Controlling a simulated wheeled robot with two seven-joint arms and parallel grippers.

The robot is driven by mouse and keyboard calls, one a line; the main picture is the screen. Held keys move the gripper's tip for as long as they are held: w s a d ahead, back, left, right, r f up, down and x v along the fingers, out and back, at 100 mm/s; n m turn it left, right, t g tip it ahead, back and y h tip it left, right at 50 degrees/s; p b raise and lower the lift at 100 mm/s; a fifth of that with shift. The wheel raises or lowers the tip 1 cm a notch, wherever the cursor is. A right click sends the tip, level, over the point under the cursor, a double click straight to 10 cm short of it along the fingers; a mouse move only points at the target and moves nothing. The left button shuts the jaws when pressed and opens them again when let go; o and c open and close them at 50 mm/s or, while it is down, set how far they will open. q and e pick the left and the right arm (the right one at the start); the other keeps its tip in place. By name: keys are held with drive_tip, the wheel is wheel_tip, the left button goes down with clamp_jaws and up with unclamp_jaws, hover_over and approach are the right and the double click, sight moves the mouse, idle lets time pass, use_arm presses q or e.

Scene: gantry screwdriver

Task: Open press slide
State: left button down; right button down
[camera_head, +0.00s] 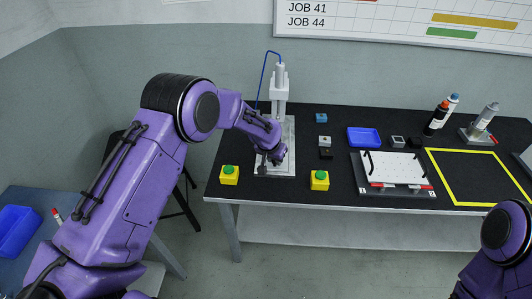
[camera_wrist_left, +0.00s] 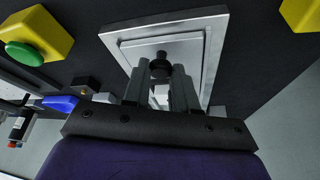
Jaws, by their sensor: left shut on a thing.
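The press (camera_head: 281,85) is a pale grey column with a blue hose, standing on a grey base plate (camera_head: 288,132) on the black table. My left gripper (camera_head: 272,160) is low at the front of the press and hides most of its slide. In the left wrist view, the slide (camera_wrist_left: 196,54) is a light plate over the wider base plate (camera_wrist_left: 120,40). A dark round knob (camera_wrist_left: 160,62) stands at its front. The left gripper (camera_wrist_left: 163,75) is shut on this knob. My right gripper is out of view; only part of that arm shows at lower right.
Yellow boxes with green buttons stand left (camera_head: 229,175) and right (camera_head: 320,180) of the press. Small blocks and a blue tray (camera_head: 364,137) lie to its right. Further right are a white plate fixture (camera_head: 398,166), bottles (camera_head: 437,118) and a yellow-outlined area (camera_head: 478,150).

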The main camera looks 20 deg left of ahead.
use_arm(q)
drive_tip(key=c, duration=0.9)
unclamp_jaws()
drive_tip(key=shift+r, duration=0.15)
drive_tip(key=b+v, duration=0.1)
drive_tip(key=v, duration=0.9)
drive_tip(key=shift+s+r, duration=0.1)
drive_tip(key=shift+s, duration=0.05)
